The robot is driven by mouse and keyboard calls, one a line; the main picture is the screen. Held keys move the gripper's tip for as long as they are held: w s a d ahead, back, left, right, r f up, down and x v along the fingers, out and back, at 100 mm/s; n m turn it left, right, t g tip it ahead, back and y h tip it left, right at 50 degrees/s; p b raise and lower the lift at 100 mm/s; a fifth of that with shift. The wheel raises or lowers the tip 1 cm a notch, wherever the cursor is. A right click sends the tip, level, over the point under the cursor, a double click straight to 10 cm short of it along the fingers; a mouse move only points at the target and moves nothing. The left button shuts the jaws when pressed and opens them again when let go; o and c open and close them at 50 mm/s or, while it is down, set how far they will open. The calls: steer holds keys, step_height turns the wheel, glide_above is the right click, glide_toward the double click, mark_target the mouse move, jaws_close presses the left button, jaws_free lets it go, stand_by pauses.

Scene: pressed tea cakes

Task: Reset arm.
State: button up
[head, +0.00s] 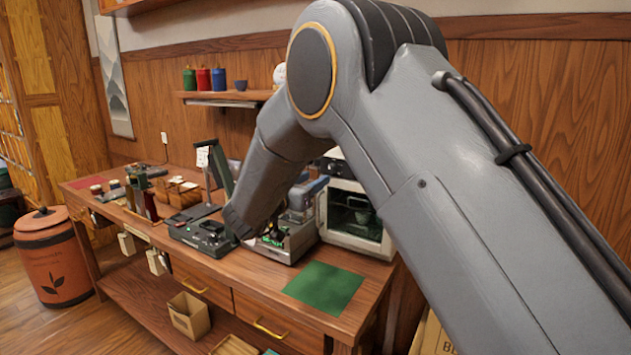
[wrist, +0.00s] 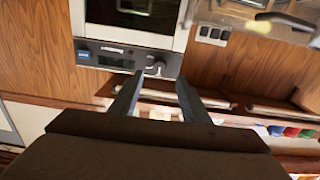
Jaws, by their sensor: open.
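My arm crosses the head view from the lower right, with its elbow high and its forearm running down toward the workbench. Beyond the fingers is a wood-panelled wall with a built-in appliance (wrist: 125,58) that has a knob and a small display. The workbench (head: 385,275) stands below my arm in the head view.
The bench holds a black scale-like device (head: 205,235), a machine with green lights (head: 285,240), a white oven-like cabinet (head: 355,215) and a green mat (head: 323,287). A wall shelf (head: 225,96) holds several canisters. An orange bin (head: 62,265) stands on the floor at left.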

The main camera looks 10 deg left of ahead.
steer(key=w+d+n+y, duration=0.2)
steer(key=w+d+y, duration=0.15)
steer(key=d, duration=0.25)
steer(key=s+d+f+n+g+y, duration=0.2)
steer(key=s+d+f+g+y, duration=0.3)
steer(key=d, duration=0.5)
steer(key=s+d+f+g, duration=0.3)
steer(key=s+d, duration=0.3)
steer(key=s, duration=0.5)
steer(key=s+d+f+g+h, duration=0.1)
steer(key=s+d+f+g, duration=0.3)
steer(key=s+d, duration=0.3)
steer(key=s+d+f+g+h, duration=0.1)
steer(key=s+d+f+g, duration=0.2)
steer(key=s, duration=1.2)
steer(key=d+f, duration=0.2)
steer(key=d, duration=0.2)
steer(key=shift+s+d+f+g+b, duration=0.25)
steer(key=shift+s+f+g+b, duration=0.05)
steer(key=shift+s+f+b, duration=0.1)
